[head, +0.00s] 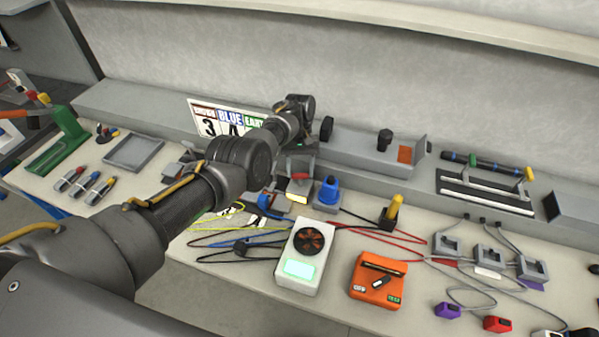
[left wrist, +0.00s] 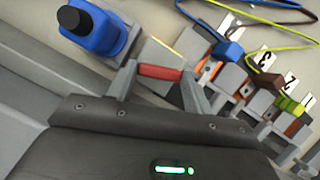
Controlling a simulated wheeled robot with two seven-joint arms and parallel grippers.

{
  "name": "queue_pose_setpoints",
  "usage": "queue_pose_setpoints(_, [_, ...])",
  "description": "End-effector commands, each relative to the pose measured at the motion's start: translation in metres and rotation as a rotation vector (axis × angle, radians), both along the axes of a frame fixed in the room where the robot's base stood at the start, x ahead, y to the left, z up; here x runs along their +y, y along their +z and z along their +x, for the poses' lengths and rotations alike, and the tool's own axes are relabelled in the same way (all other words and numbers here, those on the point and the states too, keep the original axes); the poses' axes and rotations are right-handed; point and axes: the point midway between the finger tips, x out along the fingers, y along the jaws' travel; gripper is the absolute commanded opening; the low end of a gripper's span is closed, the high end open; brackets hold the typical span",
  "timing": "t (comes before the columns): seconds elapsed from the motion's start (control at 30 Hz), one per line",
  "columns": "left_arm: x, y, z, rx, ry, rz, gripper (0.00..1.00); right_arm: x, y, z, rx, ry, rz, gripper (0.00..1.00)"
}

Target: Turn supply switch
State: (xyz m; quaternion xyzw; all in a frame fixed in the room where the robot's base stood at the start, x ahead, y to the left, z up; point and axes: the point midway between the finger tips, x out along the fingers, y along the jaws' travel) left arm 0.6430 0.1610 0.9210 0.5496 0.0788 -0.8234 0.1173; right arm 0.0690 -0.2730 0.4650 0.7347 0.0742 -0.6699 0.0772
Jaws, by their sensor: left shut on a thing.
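A red bar-like handle (left wrist: 160,71), taken as the supply switch's, shows in the left wrist view between two grey upright pieces. My left gripper (left wrist: 158,82) is shut on it; the dark gripper body fills the lower part of that view. In the head view my left arm reaches across the bench, and the gripper (head: 299,158) points down at the grey unit in front of the sign. The arm hides much of that unit, and only a little red shows there. My right gripper is in neither view.
A blue plug-like block (head: 328,190) stands just right of the switch. Thin wires, a fan box (head: 300,262) and an orange tester (head: 378,276) occupy the front. Numbered terminals (left wrist: 265,62) show in the wrist view.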

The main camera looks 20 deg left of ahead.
Motion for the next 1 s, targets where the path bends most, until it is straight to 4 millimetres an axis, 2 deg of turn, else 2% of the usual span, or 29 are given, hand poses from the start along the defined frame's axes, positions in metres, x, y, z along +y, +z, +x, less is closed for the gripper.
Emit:
queue_pose_setpoints(0.1, [-0.001, -0.001, 0.001, -0.003, -0.095, 0.001, 0.28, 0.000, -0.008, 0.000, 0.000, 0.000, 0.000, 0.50])
queue_pose_setpoints(0.43, [-0.003, 0.000, 0.001, -0.004, -0.289, 0.000, 0.28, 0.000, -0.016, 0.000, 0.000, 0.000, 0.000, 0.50])
queue_pose_setpoints(1.0, [-0.004, 0.001, 0.002, -0.005, -0.365, -0.001, 0.28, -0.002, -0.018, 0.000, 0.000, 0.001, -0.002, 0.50])
